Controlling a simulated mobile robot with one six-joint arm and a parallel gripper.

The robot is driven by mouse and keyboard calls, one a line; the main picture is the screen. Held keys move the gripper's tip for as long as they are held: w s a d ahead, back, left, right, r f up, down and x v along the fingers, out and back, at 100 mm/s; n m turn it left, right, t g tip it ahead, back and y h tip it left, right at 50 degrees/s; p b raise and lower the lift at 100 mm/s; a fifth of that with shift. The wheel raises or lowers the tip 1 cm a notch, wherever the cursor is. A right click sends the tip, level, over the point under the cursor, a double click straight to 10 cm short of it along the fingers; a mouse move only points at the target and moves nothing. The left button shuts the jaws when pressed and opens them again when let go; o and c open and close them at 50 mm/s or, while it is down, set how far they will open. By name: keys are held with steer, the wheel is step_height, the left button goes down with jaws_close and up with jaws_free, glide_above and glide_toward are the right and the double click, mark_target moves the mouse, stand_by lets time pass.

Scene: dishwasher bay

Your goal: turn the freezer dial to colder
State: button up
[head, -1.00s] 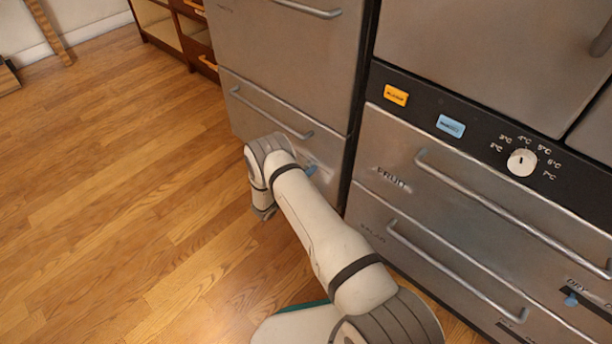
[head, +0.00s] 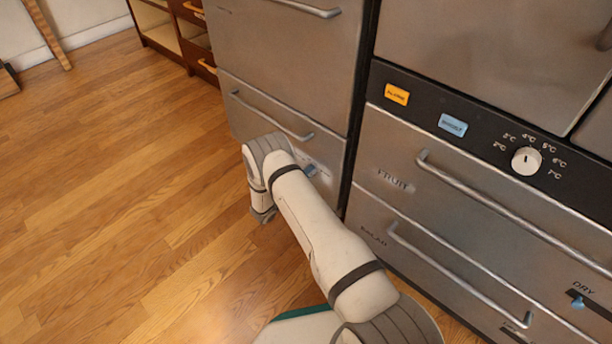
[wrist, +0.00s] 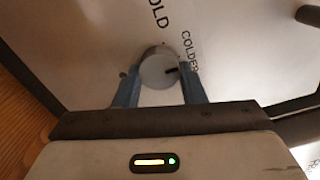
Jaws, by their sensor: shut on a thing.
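The freezer dial (wrist: 160,68) is a round grey knob with a dark pointer mark on a pale panel in the wrist view. The words "COLD" and "COLDER" are printed beside it, and the mark points to the right, just below "COLDER". My gripper (wrist: 158,82) is shut on the dial, with one blue finger on each side of it. In the head view my arm covers the dial, and only a bit of a blue finger (head: 310,170) shows in front of the lower drawer.
A second white dial (head: 526,161) with temperature marks is on the black strip of the fridge at the right, with an orange label (head: 396,94) and a blue label (head: 453,125). Bar handles (head: 270,115) stick out from the drawers. The wooden floor (head: 120,200) at the left is clear.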

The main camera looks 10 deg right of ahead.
steer(key=shift+s+d+f, duration=0.1)
steer(key=o, duration=1)
steer(key=p+v, duration=0.2)
steer(key=v, duration=0.5)
steer(key=shift+s+a, duration=0.2)
steer(key=shift+a, duration=0.15)
